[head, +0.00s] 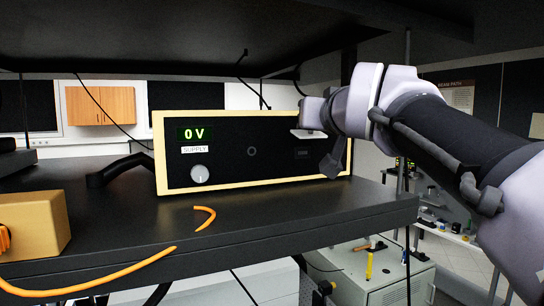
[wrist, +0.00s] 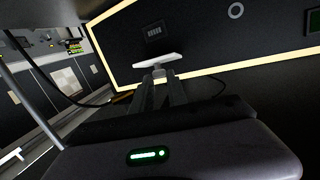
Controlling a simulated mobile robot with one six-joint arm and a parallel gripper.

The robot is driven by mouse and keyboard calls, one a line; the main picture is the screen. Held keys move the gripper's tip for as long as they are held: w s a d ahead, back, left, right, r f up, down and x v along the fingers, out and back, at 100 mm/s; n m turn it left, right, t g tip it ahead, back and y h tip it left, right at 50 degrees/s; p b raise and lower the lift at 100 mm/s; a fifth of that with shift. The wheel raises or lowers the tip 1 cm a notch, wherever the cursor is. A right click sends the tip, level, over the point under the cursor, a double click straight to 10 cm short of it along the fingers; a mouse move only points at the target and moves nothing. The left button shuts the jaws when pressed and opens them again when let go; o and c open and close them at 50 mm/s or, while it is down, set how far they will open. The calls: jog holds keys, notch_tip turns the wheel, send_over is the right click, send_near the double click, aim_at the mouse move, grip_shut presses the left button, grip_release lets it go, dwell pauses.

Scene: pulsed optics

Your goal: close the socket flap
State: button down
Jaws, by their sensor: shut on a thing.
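The socket flap (head: 308,134) is a white plate standing out from the supply's dark front panel, open, just above the socket (head: 303,153). In the tilted wrist view the flap (wrist: 158,60) shows as a pale bar with a small tab, and the socket (wrist: 153,32) is uncovered. My gripper (wrist: 161,77) is shut on the flap at its tab. In the head view my arm reaches in from the right, and its wrist parts hide the fingertips and part of the panel's right end.
The supply box (head: 250,182) has a cream frame, a 0 V display (head: 195,133) and a knob (head: 200,174). It stands on a dark shelf (head: 300,208) under another shelf. An orange cable (head: 110,273) and a tan box (head: 32,222) lie at front left.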

jog(key=f+t+b, duration=0.1)
jog(key=b, duration=0.4)
jog(key=f+m+t+b, duration=0.1)
jog(key=t+b, duration=0.1)
jog(key=b, duration=0.4)
jog(key=shift+s+d+f, duration=0.1)
jog(key=shift+s+f, duration=0.1)
jog(key=shift+f, duration=0.15)
jog(key=shift+r+t+b, duration=0.2)
jog(key=shift+t+b, duration=0.2)
jog(key=c, duration=1.7)
grip_release()
jog(key=shift+c, duration=0.2)
jog(key=o, duration=0.4)
jog(key=shift+w+f, duration=0.1)
jog(key=shift+w, duration=0.1)
jog(key=shift+o, duration=0.2)
jog(key=shift+s, duration=0.1)
